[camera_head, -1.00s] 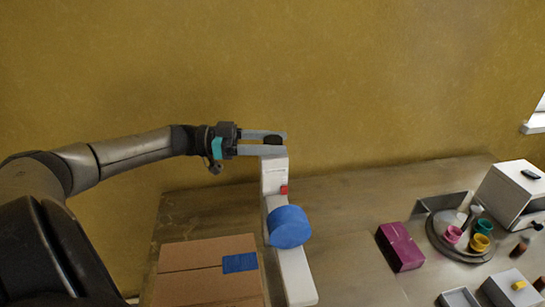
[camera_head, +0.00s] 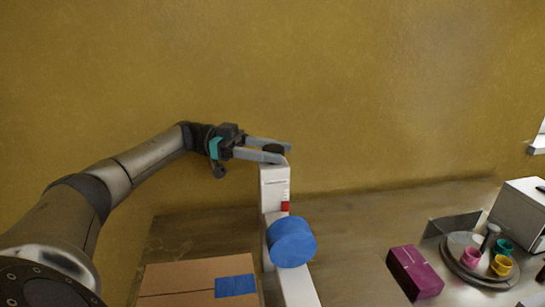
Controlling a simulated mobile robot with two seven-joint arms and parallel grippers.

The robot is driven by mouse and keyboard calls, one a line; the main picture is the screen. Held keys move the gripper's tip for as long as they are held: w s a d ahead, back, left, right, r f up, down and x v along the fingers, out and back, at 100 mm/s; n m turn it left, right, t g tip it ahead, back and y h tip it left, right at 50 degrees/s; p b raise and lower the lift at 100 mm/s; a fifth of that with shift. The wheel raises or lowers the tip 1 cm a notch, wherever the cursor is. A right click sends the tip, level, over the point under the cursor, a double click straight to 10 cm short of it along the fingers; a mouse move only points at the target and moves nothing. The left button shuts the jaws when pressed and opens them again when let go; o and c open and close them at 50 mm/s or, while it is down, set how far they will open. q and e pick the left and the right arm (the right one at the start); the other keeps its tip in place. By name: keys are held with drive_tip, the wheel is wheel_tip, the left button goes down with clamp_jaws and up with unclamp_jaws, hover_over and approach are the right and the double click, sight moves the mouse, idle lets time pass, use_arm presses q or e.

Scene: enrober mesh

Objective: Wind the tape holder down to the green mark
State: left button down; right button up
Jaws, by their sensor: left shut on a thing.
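A white upright stand (camera_head: 275,190) rises from the table, with a small red mark (camera_head: 285,207) on its right side. The blue round tape holder (camera_head: 291,242) sits on the stand below the red mark. A black knob (camera_head: 273,149) tops the stand. My left gripper (camera_head: 276,151) is shut on the knob, one grey finger on each side, its fingers sloping slightly down to the right. I see no green mark; the holder hides part of the stand. My right gripper is not in view.
A cardboard box (camera_head: 190,277) with a blue label lies left of the stand. On the right are a magenta box (camera_head: 415,272), a round grey tray (camera_head: 463,262) with coloured cups, and a white box (camera_head: 521,212). The table between is clear.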

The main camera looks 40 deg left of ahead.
use_arm(q)
drive_tip(key=shift+f, duration=0.1)
idle(0.4)
drive_tip(key=shift+c, duration=1.3)
unclamp_jaws()
drive_tip(key=b+v, duration=0.1)
drive_tip(key=v, duration=0.6)
drive_tip(key=shift+a, duration=0.15)
